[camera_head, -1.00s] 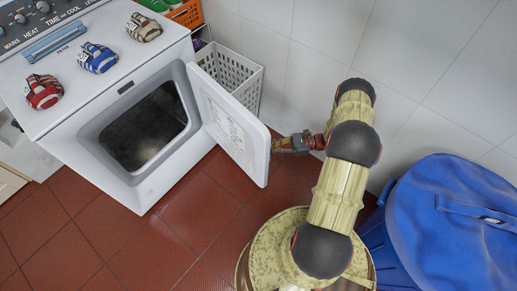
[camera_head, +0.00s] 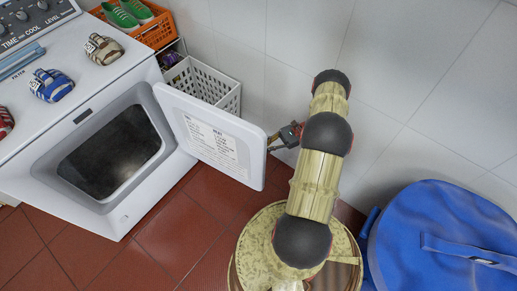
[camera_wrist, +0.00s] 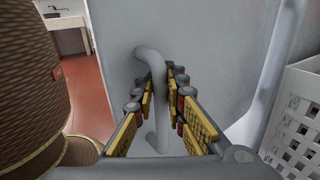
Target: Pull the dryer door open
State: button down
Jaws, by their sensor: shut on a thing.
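The white dryer (camera_head: 70,140) stands at the left in the head view, with its dark drum opening (camera_head: 110,155) exposed. Its door (camera_head: 210,138) stands wide open to the right, and its inner face with printed labels shows. My gripper (camera_head: 272,143) is at the outer side of the door, near its free edge. In the wrist view the grey curved door handle (camera_wrist: 151,62) runs between the yellow-padded fingers of my gripper (camera_wrist: 158,82), which are shut on it. The wrist view faces the door's outer surface (camera_wrist: 215,55).
A white basket (camera_head: 213,82) stands behind the door against the tiled wall. An orange crate (camera_head: 160,28) with green shoes is at the back. Shoes (camera_head: 52,86) lie on the dryer top. Red tiled floor (camera_head: 180,225) is clear before the dryer.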

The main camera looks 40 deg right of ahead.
jog(key=shift+s, duration=0.15)
jog(key=c, duration=1.8)
grip_release()
jog(key=shift+c, duration=0.2)
jog(key=shift+r, duration=0.1)
